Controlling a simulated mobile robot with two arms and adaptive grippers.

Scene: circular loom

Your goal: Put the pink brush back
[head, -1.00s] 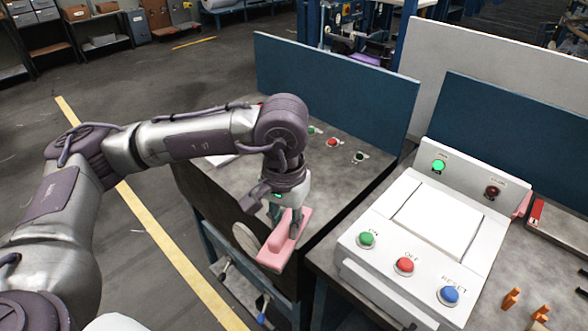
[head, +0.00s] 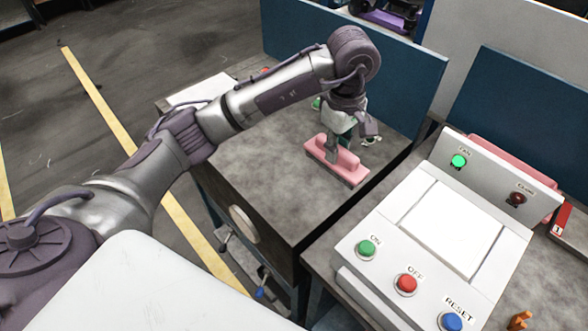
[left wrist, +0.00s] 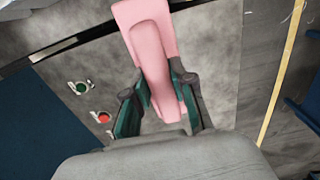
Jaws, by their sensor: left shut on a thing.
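The pink brush (head: 350,174) is in my left gripper (head: 333,146), over the grey top of the left table. It is a long pink block with a raised handle along its middle. The two fingers close on this handle from either side. Whether the brush touches the tabletop cannot be told. In the left wrist view the brush (left wrist: 148,32) stretches up from between the green-padded fingers (left wrist: 161,92). My right gripper is not in view.
A white control box (head: 452,222) with green, red and blue buttons stands on the table to the right. Another pink object (head: 535,200) shows partly behind it. Blue panels (head: 400,70) back the tables. The left table's front top (head: 290,195) is clear.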

